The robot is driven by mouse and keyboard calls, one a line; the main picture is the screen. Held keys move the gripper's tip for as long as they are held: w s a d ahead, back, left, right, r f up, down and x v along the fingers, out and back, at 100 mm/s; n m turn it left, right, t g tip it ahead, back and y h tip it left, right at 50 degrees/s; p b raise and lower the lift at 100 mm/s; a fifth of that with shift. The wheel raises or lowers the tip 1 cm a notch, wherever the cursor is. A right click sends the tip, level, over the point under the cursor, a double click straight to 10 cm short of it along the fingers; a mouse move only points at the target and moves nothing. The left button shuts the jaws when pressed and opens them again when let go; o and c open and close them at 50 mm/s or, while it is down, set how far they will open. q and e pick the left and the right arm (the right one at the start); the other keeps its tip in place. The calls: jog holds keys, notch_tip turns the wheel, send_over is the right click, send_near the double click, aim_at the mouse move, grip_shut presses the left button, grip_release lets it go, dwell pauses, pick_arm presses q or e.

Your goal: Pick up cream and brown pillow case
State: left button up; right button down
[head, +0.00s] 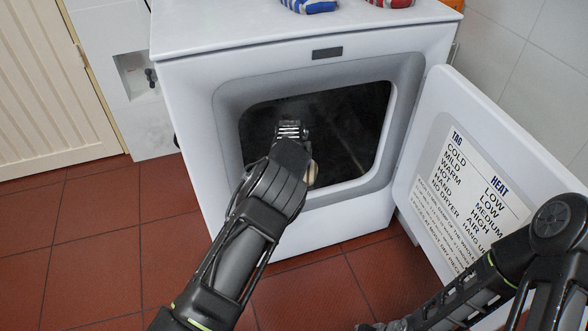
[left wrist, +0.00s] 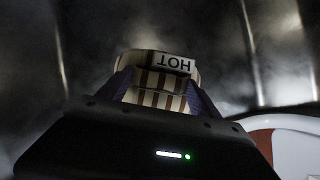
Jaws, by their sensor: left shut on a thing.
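My left gripper (head: 290,131) reaches through the open door into the dark drum of the white dryer (head: 190,110). In the left wrist view, the cream and brown striped pillow case (left wrist: 155,98) is gripped between its fingers. A white tag (left wrist: 174,63) reading HOT, upside down, shows on the cloth. In the head view a small cream patch shows beside the gripper; my arm hides most of that spot. Only the edge of my right gripper (head: 385,326) shows at the bottom of the head view, so its jaws cannot be made out.
The open dryer door (head: 425,125) swings out to the right, with a TAG and HEAT chart (head: 468,190) on it. A blue-striped item (head: 309,5) and a red-striped item (head: 390,3) lie on the dryer top. Red floor tiles at the left are clear.

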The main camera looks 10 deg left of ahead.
pick_arm(q)
jog(key=c, duration=0.7)
jog(key=shift+o, duration=0.2)
jog(key=shift+r, duration=0.1)
jog(key=shift+s+d+r+p, duration=0.3)
jog(key=shift+s+r+p, duration=0.05)
jog(key=shift+r+p, duration=0.2)
notch_tip(320, 180, up, 7)
jog(key=p, duration=0.2)
jog(key=s+d+p, duration=0.1)
jog(key=s+d, duration=0.4)
jog(key=s, duration=0.3)
jog(key=s+d+f+p, duration=0.1)
jog(key=s+d+p, duration=0.1)
jog(key=s+d, duration=0.3)
jog(key=s, duration=0.3)
jog(key=shift+p, duration=0.3)
jog(key=shift+s+f, duration=0.1)
